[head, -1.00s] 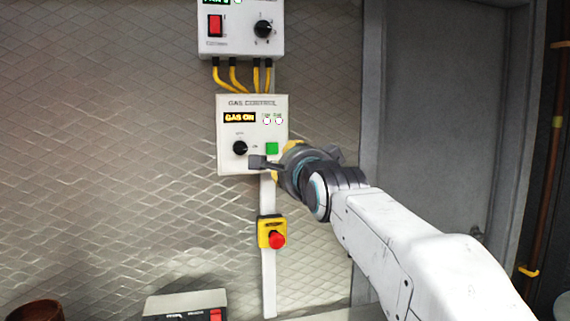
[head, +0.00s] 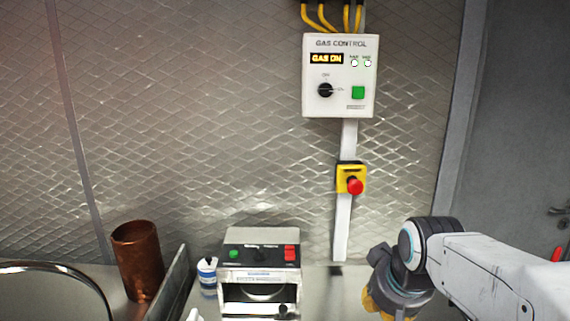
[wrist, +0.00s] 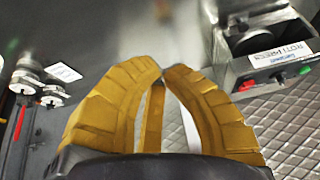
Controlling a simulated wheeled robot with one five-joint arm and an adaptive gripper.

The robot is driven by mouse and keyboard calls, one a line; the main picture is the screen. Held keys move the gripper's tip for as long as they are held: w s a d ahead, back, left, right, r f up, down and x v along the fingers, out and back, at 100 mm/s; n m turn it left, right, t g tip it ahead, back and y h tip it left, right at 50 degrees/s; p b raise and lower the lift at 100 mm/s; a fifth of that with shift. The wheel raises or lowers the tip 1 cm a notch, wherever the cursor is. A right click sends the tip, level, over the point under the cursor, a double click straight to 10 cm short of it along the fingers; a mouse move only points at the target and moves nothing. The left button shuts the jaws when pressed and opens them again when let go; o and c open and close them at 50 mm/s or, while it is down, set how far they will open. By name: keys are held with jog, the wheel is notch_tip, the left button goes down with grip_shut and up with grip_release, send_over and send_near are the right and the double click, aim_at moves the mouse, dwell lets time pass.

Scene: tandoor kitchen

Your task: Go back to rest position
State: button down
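My gripper (head: 385,297) hangs low at the right of the head view, pointing down over the counter, below and right of the emergency stop. In the wrist view its yellow fingers (wrist: 160,75) come together at the tips with nothing between them. Part of the gripper is cut off by the lower edge of the head view. My gripper is apart from the gas control box (head: 340,104) on the wall. That box shows a lit "GAS ON" display, a black knob and a green button.
A red emergency stop (head: 355,186) on a yellow box sits below the gas box. On the counter stand a machine (head: 262,270) with green and red buttons, a small white-blue bottle (head: 208,278) and a copper cylinder (head: 137,258). Valve-like fittings (wrist: 25,85) show in the wrist view. A grey door (head: 525,130) is right.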

jog(key=s+f, duration=0.2)
jog(key=s, duration=0.7)
jog(key=s+f+g, duration=0.1)
jog(key=s+f, duration=0.2)
jog(key=s, duration=0.5)
jog(key=shift+s+f+n, duration=0.25)
jog(key=shift+s+n, duration=0.05)
jog(key=shift+s, duration=0.05)
